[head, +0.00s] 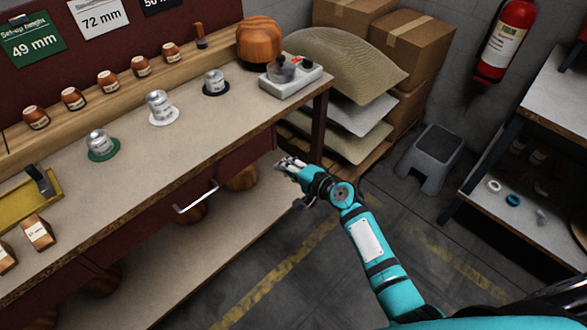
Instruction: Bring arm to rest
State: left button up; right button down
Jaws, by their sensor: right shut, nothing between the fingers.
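My right gripper (288,164) shows in the head view at the end of my teal right arm. It is shut and empty. It hangs in the air beside the right end of the workbench (215,117), near the bench's front edge and to the right of the drawer handle (196,197). The arm reaches up from the lower right of the picture and is bent at the wrist. My left gripper is not in view.
Metal weights on green (103,154), white (163,119) and black (216,91) discs stand on the bench. Stacked sacks (345,65) and boxes (410,45) are behind. A grey step stool (430,158) and a shelf (540,125) are right. Floor between is clear.

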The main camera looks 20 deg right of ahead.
jog(key=s+d+f+n+g+h+p, duration=0.1)
jog(key=s+d+f+n+g+h, duration=0.15)
jog(key=s+f, duration=0.95)
jog(key=s+d+f+n+g+h+p, duration=0.1)
jog(key=s+d+f+n+g+h, duration=0.2)
jog(key=s+f, duration=0.9)
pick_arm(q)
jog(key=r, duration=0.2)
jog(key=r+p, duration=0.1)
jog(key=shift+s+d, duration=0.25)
pick_arm(e)
jog(key=s+d+f+n+g, duration=0.1)
jog(key=s+f+n+g, duration=0.1)
jog(key=s+f, duration=0.3)
jog(key=s+d+f+n+g+h, duration=0.1)
jog(key=s+f+n, duration=0.3)
jog(key=s, duration=1)
jog(key=s+d+f+n+g, duration=0.3)
jog(key=s+f, duration=0.3)
jog(key=s, duration=0.3)
jog(key=shift+s+h, duration=0.35)
